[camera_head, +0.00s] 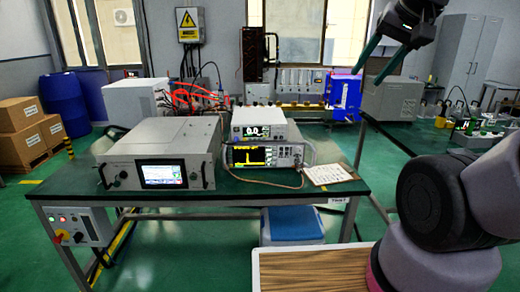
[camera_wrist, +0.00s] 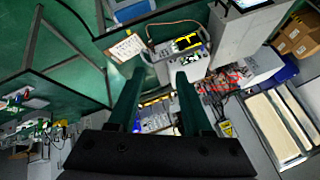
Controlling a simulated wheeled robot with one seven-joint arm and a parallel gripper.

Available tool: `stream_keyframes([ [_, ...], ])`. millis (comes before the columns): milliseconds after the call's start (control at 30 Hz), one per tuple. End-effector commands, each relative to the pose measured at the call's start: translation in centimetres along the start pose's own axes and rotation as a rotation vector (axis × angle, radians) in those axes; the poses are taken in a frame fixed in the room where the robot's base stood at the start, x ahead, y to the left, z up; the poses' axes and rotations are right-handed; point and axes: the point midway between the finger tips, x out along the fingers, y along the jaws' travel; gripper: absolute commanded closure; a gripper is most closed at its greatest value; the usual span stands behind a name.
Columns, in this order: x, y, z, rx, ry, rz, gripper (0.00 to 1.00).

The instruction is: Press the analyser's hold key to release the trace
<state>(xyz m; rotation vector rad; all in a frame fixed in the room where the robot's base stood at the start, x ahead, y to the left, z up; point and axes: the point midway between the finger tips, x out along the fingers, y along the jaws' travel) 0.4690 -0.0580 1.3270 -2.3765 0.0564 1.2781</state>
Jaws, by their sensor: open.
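The analyser (camera_head: 265,155) stands on the green bench. Its dark screen at the left shows a yellow trace, and small keys and a knob lie to the right of the screen. I cannot tell which key is hold. My gripper (camera_head: 369,76) is up in the air at the upper right of the head view, open and empty, apart from the analyser. In the wrist view, its two dark green fingers (camera_wrist: 160,73) are spread.
A white meter (camera_head: 258,132) sits on the analyser. A grey unit with a lit screen (camera_head: 160,152) stands to its left. A paper sheet (camera_head: 328,173) lies to its right on the green bench (camera_head: 230,190). A cable loops in front of the analyser. A wooden-topped surface (camera_head: 315,270) is in front.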

Motion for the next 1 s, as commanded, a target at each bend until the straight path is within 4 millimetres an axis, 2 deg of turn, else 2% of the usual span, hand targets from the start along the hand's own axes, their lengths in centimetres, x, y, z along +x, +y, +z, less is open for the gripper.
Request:
stream_keyframes([
  [767,0.0,0.0,0.0,0.0,0.0,0.0,0.5],
  [800,0.0,0.0,0.0,0.0,0.0,0.0,0.54],
  [867,0.0,0.0,0.0,0.0,0.0,0.0,0.77],
  [900,0.0,0.0,0.0,0.0,0.0,0.0,0.92],
  [933,0.0,0.0,0.0,0.0,0.0,0.0,1.0],
  [1000,0.0,0.0,0.0,0.0,0.0,0.0,1.0],
])
